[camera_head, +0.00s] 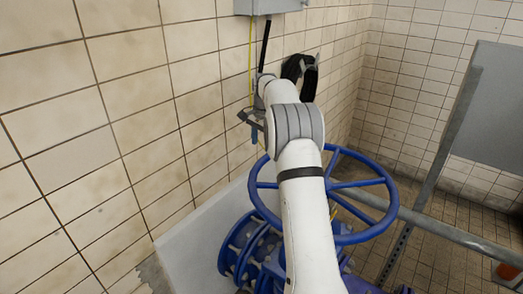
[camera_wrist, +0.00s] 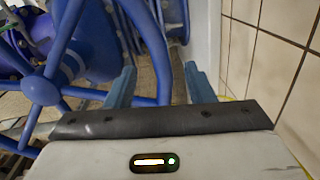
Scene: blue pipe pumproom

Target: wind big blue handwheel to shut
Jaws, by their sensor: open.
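The big blue handwheel (camera_head: 353,238) lies in the middle of the head view, and my white arm crosses in front of it, hiding its hub and part of its rim. My gripper (camera_head: 252,132) is beyond the far left side of the wheel, near the tiled wall. In the wrist view, the wheel's hub (camera_wrist: 40,91) and spokes show at the left. My gripper (camera_wrist: 160,86) is open there, with one blue-grey finger on each side. A curved blue rim section shows between the fingers; I cannot tell whether it touches them.
A tiled wall (camera_head: 130,110) runs close along the left. Blue flanged pipework (camera_head: 240,245) sits below the wheel. A grey rail (camera_head: 440,228) runs at the right, with a grey panel (camera_head: 485,110) above. A black hose coil (camera_head: 300,75) hangs on the wall behind my arm.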

